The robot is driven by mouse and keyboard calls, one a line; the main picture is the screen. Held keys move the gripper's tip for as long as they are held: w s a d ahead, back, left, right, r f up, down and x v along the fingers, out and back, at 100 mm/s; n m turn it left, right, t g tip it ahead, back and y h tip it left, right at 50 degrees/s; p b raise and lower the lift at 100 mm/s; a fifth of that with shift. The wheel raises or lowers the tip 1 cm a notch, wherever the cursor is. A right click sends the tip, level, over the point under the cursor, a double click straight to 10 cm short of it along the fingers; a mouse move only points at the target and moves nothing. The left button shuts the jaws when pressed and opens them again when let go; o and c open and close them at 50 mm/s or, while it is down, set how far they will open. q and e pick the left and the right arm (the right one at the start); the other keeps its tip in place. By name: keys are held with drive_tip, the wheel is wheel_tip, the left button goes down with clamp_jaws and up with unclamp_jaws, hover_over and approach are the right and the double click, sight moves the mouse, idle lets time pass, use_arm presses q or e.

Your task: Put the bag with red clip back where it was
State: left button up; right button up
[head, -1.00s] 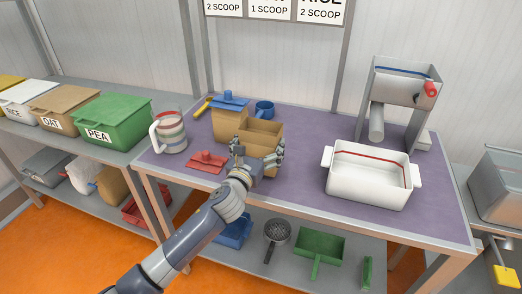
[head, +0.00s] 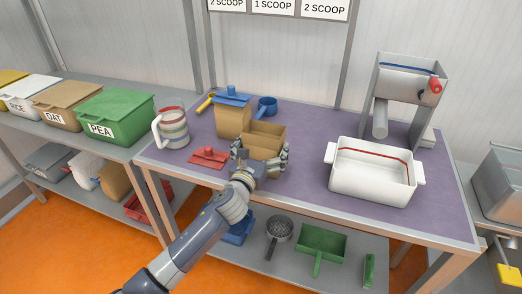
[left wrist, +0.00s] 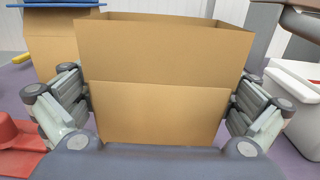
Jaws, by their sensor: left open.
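An open brown bag (head: 264,136) with no clip on it stands upright on the purple table top. A red clip (head: 208,157) lies on the table to its left; its edge also shows in the left wrist view (left wrist: 18,138). A second brown bag (head: 232,120) stands behind and left, closed by a blue clip (head: 233,96). My left gripper (head: 262,160) is open, with one finger on each side of the open bag. The left wrist view shows the open bag (left wrist: 158,112) between the fingers; I cannot tell whether they touch it. My right gripper is not in view.
A striped pitcher (head: 171,128) stands at the table's left end. A blue cup (head: 266,105) and a yellow tool (head: 206,102) lie behind the bags. A white tub (head: 372,180) and a grey machine (head: 408,90) stand to the right. Lidded bins, including green PEA (head: 115,113), fill the left shelf.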

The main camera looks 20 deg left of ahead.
use_arm(q)
drive_tip(key=shift+s, duration=0.2)
drive_tip(key=s, duration=1.1)
drive_tip(key=shift+s+a+r, duration=0.15)
drive_tip(key=shift+s+a, duration=0.05)
drive_tip(key=shift+s, duration=0.1)
